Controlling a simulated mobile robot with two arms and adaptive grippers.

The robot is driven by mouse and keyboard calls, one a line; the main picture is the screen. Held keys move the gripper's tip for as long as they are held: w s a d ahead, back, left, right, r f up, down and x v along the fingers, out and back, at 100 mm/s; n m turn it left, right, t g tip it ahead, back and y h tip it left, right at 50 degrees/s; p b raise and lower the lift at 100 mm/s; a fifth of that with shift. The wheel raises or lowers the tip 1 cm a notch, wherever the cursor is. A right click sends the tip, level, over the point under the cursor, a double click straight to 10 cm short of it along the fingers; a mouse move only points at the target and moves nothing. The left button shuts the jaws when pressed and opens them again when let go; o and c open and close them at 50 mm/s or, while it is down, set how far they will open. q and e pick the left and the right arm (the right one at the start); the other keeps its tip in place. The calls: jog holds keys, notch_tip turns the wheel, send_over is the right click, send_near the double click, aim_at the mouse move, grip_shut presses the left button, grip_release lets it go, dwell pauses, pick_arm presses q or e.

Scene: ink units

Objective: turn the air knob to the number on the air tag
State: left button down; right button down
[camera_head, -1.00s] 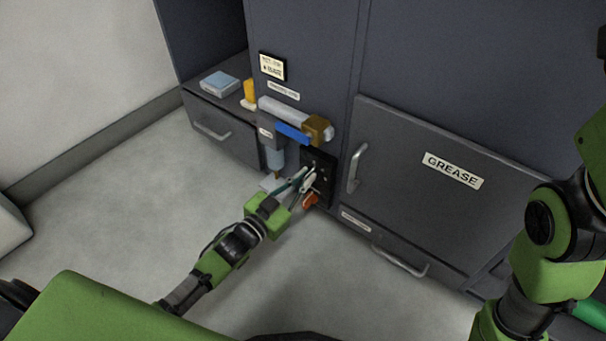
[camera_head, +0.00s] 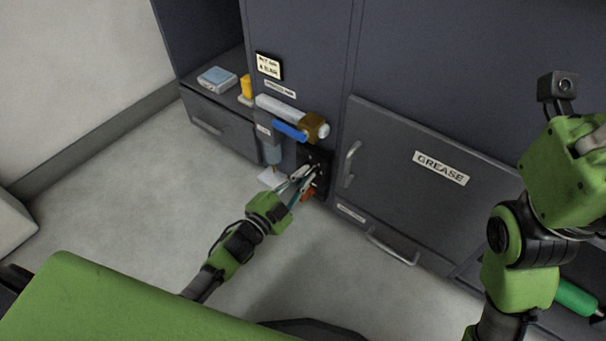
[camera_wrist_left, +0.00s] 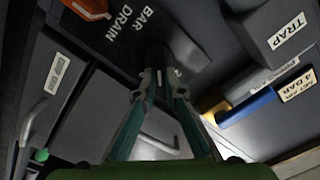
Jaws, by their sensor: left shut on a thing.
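The black panel (camera_head: 323,160) is low on the dark cabinet. My left gripper (camera_head: 309,174) reaches it from the front. In the left wrist view my left gripper (camera_wrist_left: 160,78) is shut on the dark air knob (camera_wrist_left: 157,56), which is mostly in shadow between the fingertips. The panel carries the words BAR and DRAIN, and a pale number mark shows beside the fingertips; the knob's pointer is hidden. My right gripper is out of view.
An orange drain handle (camera_head: 308,195) is just below the knob. A blue lever (camera_head: 289,130) and a white pipe with a brass end (camera_head: 315,125) are above. A TRAP block (camera_wrist_left: 280,38) is close in the wrist view. Open floor lies to the left.

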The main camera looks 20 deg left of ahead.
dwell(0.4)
pick_arm(q)
jog(key=c, duration=2.2)
grip_release()
jog(key=shift+o, duration=0.3)
jog(key=v, duration=1.2)
jog(key=shift+r, duration=0.1)
